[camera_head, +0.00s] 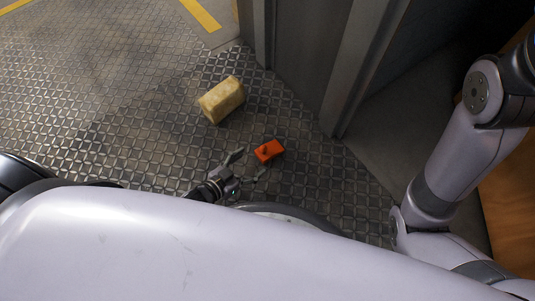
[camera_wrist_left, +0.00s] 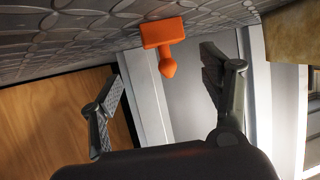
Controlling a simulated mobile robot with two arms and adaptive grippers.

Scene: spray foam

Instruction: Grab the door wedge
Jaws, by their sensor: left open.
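The orange door wedge (camera_head: 269,151) lies on the patterned metal floor near the door frame in the head view. In the left wrist view the wedge (camera_wrist_left: 163,34) is at the upper middle, with a knob on it that points towards my gripper. My left gripper (camera_head: 251,163) is open and empty, just short of the wedge, with its fingers spread towards it. In the left wrist view the fingers of the left gripper (camera_wrist_left: 162,72) stand either side of the wedge's line, apart from it. My right arm shows at the right, but its gripper is out of view.
A yellowish foam block (camera_head: 221,99) lies on the floor beyond the wedge; it also shows in the left wrist view (camera_wrist_left: 295,33). A grey door frame (camera_head: 345,85) stands behind and right of the wedge. The floor at the left is clear.

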